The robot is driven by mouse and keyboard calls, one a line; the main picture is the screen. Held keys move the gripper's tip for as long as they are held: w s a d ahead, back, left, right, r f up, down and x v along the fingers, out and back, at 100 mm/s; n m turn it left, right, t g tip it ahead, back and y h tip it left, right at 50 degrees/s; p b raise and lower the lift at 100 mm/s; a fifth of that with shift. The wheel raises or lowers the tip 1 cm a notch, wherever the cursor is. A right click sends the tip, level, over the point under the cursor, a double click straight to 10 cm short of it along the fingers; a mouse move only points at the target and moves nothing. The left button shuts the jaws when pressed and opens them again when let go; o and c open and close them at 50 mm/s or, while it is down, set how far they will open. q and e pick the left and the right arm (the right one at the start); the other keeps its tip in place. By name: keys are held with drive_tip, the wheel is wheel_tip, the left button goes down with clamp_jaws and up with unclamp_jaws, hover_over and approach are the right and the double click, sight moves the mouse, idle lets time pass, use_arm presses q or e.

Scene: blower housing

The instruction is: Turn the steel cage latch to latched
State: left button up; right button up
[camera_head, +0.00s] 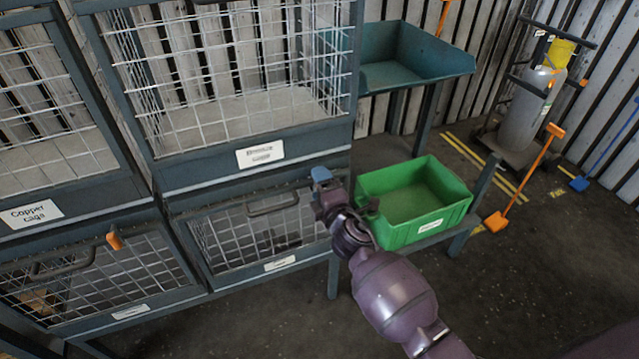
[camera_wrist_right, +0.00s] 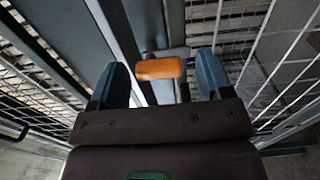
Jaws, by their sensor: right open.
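My right gripper (camera_head: 321,176) is at the right end of the lower middle cage door (camera_head: 255,237), just under the upper cage's frame. In the right wrist view, my right gripper (camera_wrist_right: 159,76) is open, with a blue finger on each side. An orange latch handle (camera_wrist_right: 162,69) lies crosswise between or just beyond the fingertips, with gaps on both sides and a grey metal bar behind it. In the head view this latch is hidden behind my gripper. I cannot read the lower door's label. My left gripper is out of view.
A similar orange latch (camera_head: 114,238) sits on the lower left door, below the copper cage label (camera_head: 30,213). A green bin (camera_head: 415,203) stands close to the right of my right arm. A teal tray (camera_head: 415,62) is behind it. The floor in front is clear.

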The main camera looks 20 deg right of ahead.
drive_tip(key=s, duration=1)
drive_tip(key=shift+d+p, duration=0.15)
drive_tip(key=shift+p, duration=0.25)
